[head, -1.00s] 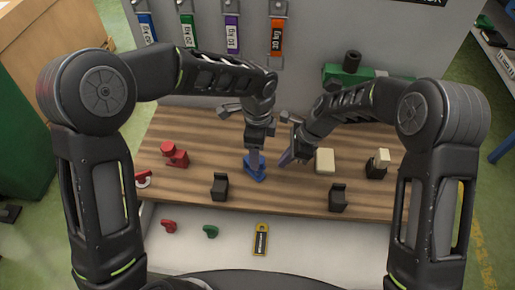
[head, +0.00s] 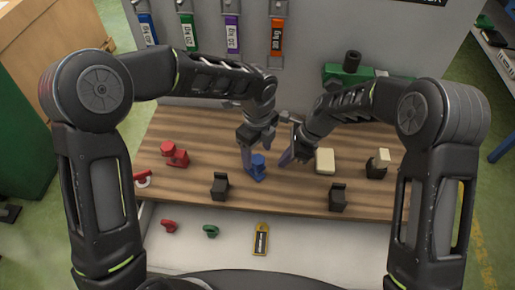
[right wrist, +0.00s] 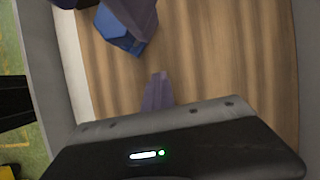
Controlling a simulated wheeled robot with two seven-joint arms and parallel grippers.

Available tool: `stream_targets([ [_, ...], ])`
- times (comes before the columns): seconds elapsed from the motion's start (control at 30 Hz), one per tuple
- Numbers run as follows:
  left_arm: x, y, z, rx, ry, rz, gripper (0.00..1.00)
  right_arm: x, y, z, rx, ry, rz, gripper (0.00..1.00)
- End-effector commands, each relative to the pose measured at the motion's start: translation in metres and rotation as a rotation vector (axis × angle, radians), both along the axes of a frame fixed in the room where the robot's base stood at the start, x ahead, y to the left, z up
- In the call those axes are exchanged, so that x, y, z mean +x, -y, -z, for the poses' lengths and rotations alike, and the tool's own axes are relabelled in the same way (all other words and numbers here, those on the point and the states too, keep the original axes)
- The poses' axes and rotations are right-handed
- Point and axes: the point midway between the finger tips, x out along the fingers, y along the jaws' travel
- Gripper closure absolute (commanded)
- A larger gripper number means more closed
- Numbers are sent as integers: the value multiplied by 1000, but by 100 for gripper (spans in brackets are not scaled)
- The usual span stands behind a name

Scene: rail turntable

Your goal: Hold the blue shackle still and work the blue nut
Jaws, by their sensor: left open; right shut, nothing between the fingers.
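The blue shackle (head: 257,174) stands on the wooden board in the middle of the head view. The blue nut (head: 258,160) seems to be its upper part; I cannot separate the two clearly. My left gripper (head: 246,160) is open, with its fingers at the left side of the blue piece; whether they touch it is unclear. My right gripper (head: 284,160) is shut and empty, just right of the blue piece and apart from it. In the right wrist view the blue piece (right wrist: 128,38) is at the top, beyond the right fingertips (right wrist: 158,78), and partly covered by a dark gripper part.
A red shackle (head: 176,155) stands on the wooden board (head: 310,195) at left. Dark blocks stand at the front (head: 220,186) and (head: 338,198). A cream block (head: 325,161) is right of my right gripper. A front tray (head: 300,238) holds red and green pieces and a yellow tag.

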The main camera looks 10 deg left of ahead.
Motion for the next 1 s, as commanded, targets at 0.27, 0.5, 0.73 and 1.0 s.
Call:
stream_targets([
  [0.27, 0, 0, 19, 0, -2, -1, 35, 0, 0, 0, 0, 0, 0, 100],
  [0.5, 0, 0, 30, -1, -1, -1, 35, 0, 0, 0, 0, 0, 0, 100],
  [0.73, 0, 0, 31, -1, -1, -2, 35, 0, 0, 0, 0, 0, 0, 100],
  [1.0, 0, 0, 31, -1, -1, -2, 53, 0, 0, 0, 0, 0, 0, 100],
])
